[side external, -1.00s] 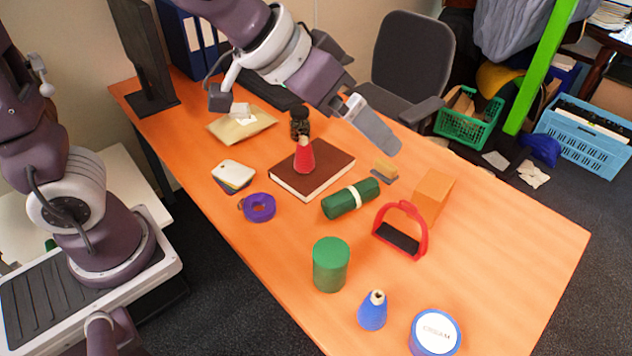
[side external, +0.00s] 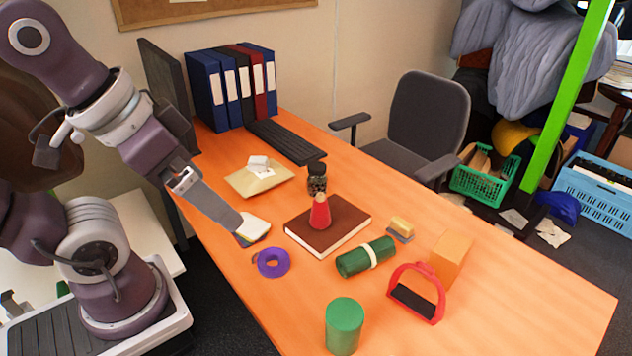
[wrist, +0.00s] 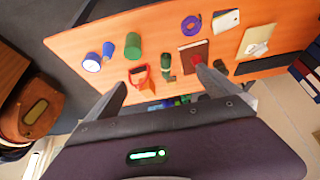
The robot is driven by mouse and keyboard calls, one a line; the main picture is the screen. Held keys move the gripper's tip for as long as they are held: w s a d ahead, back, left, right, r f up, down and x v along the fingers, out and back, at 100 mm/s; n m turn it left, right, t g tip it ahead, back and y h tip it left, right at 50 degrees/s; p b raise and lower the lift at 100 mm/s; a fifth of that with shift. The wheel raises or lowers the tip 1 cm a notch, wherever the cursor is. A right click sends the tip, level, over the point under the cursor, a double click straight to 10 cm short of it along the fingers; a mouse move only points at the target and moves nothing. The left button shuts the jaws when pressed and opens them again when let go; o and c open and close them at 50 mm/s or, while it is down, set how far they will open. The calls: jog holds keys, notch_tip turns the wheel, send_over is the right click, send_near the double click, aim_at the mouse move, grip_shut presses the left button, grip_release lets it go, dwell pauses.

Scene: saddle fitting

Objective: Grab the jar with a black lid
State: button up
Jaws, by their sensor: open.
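The jar with a black lid (side external: 316,181) is small and dark, with a speckled body. It stands upright on the orange table, just behind a brown book (side external: 312,240) that has a red cone (side external: 320,212) on it. My gripper (side external: 236,226) is in front of and left of the jar in the side view, well apart from it and over the table's left edge area. In the wrist view my gripper (wrist: 163,82) has its two fingers spread with nothing held. The jar shows there as a small dark shape (wrist: 221,67) beside the right finger, partly hidden.
An envelope (side external: 258,182) lies left of the jar, with a keyboard (side external: 285,141) and binders (side external: 232,88) behind. A purple tape roll (side external: 272,263), green roll (side external: 366,257), green cylinder (side external: 344,325), red stirrup (side external: 418,292) and orange block (side external: 451,258) stand nearer. The table's right end is clear.

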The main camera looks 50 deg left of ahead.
jog(key=shift+c, duration=1.1)
